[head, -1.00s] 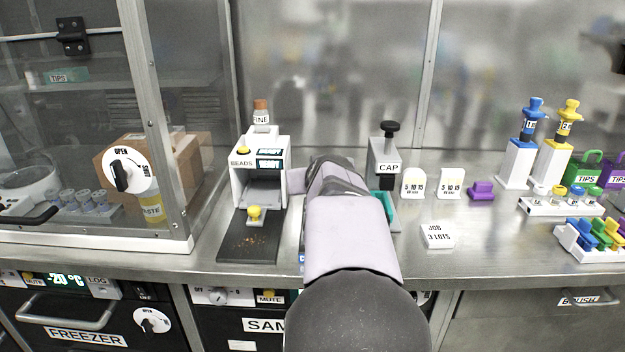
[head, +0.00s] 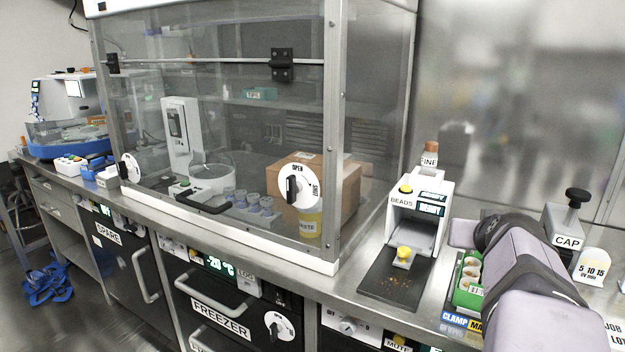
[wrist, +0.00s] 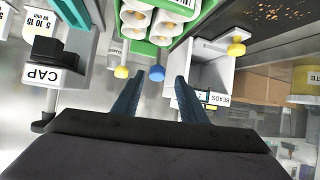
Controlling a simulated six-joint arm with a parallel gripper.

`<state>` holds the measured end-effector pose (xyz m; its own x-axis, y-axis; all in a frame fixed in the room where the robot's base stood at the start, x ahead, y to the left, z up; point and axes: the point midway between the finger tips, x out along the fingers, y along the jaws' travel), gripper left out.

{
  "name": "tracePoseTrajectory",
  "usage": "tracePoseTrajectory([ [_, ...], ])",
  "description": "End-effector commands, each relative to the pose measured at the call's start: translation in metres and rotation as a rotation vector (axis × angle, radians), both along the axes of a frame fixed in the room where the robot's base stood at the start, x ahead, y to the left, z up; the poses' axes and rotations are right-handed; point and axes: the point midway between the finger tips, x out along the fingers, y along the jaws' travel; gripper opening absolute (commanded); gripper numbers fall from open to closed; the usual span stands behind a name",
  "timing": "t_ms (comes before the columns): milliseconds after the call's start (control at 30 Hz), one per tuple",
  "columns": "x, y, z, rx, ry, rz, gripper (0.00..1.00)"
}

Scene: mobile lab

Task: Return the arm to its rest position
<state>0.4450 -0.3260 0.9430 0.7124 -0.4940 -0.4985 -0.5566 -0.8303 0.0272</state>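My arm (head: 530,270) reaches in from the lower right of the head view, over the bench front; its gripper end is hidden there behind the arm's own links. In the wrist view my gripper (wrist: 182,85) shows two dark blue fingers spread apart with nothing between them. Past the fingertips are a green rack (wrist: 185,30) with several white tubes, a yellow knob and a blue knob. The green rack also shows in the head view (head: 466,296), beside my arm.
The BEADS dispenser (head: 418,215) stands left of my arm. The CAP press (head: 566,222) and a 5 10 15 block (head: 590,266) stand to the right. A clear-walled enclosure (head: 230,130) fills the middle left. Freezer drawers (head: 220,318) are below the bench.

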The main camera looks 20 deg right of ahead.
Motion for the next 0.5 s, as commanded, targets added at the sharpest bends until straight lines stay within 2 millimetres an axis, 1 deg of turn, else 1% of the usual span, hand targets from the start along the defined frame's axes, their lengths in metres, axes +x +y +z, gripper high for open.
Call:
tracePoseTrajectory([
  [100,0.007,0.014,-0.001,0.052,-0.036,0.021,0.39],
  [167,0.011,0.024,0.001,0.085,-0.057,0.037,0.39],
  [267,0.017,0.044,0.006,0.149,-0.095,0.071,0.39],
  [467,0.026,0.093,0.02,0.281,-0.163,0.164,0.39],
  [500,0.028,0.102,0.019,0.306,-0.102,0.189,0.39],
])
